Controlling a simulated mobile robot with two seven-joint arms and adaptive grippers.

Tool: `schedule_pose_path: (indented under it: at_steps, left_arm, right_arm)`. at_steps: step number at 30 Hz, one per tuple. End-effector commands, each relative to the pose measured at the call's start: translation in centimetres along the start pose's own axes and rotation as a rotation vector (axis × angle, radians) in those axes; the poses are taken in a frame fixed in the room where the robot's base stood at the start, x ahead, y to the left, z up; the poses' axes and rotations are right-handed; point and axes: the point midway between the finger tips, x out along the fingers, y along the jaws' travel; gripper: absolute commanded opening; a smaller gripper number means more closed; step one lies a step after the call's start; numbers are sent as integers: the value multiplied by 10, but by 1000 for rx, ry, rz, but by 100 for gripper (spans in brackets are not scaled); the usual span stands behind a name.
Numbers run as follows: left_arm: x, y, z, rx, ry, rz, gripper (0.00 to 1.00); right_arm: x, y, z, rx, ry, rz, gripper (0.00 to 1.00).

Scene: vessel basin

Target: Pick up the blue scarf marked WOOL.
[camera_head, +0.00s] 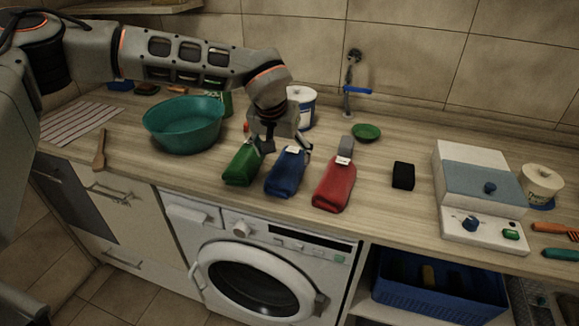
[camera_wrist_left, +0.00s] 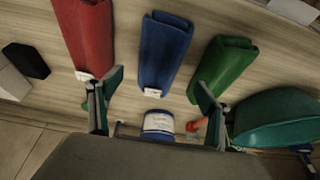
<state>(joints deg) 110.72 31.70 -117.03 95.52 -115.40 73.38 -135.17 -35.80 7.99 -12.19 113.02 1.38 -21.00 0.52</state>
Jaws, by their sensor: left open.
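A folded blue scarf (camera_head: 286,174) lies on the wooden counter, between a green folded scarf (camera_head: 243,165) and a red one (camera_head: 334,187). The blue scarf (camera_wrist_left: 165,50) also shows in the wrist view, with a white tag at its near end; I cannot read the lettering. My left gripper (camera_head: 283,143) is over the tag end of the blue scarf. In the wrist view the left gripper's fingers (camera_wrist_left: 155,103) are wide apart, with nothing between them, and the blue scarf lies ahead of the gap. My right gripper is not in view.
A teal basin (camera_head: 185,125) stands left of the scarves. A white-and-blue tub (camera_head: 302,106) and a green dish (camera_head: 366,132) are behind. A black block (camera_head: 403,175) and a white-and-blue box (camera_head: 480,190) stand to the right. The counter's front edge runs above a washing machine (camera_head: 262,270).

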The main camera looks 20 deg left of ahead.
Motion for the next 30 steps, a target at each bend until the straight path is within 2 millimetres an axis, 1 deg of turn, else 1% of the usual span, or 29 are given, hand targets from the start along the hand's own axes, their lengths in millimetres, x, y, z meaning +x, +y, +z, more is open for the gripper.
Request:
schedule_pose_path:
  at_steps: [2, 6, 9, 13, 16, 19, 25, 26, 27, 29, 30]
  left_arm:
    - [10, 1, 1, -1, -4, 0, 78]
    - [23, 1, 0, -2, -3, 1, 78]
    - [36, 2, -1, -1, -4, 0, 78]
    - [55, 3, -2, -2, -5, 1, 78]
    - [66, 3, -3, -2, -4, 2, 78]
    - [71, 3, -3, -2, -4, 2, 78]
    - [71, 3, -3, -2, -3, 2, 78]
    - [71, 3, -3, -2, -3, 2, 73]
    - [71, 3, -3, -2, -3, 2, 62]
    - [71, 3, -3, -2, -3, 2, 47]
    - [71, 3, -3, -2, -3, 2, 36]
  right_arm:
    - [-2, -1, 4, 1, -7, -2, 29]
    - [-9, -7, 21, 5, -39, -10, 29]
    - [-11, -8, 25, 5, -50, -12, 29]
    - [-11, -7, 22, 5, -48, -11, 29]
    - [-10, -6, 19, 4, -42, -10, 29]
    - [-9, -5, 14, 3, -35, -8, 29]
    - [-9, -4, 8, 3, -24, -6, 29]
    - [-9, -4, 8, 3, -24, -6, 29]
    - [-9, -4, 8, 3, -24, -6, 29]
    - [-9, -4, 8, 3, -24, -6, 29]
    - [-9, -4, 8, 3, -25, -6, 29]
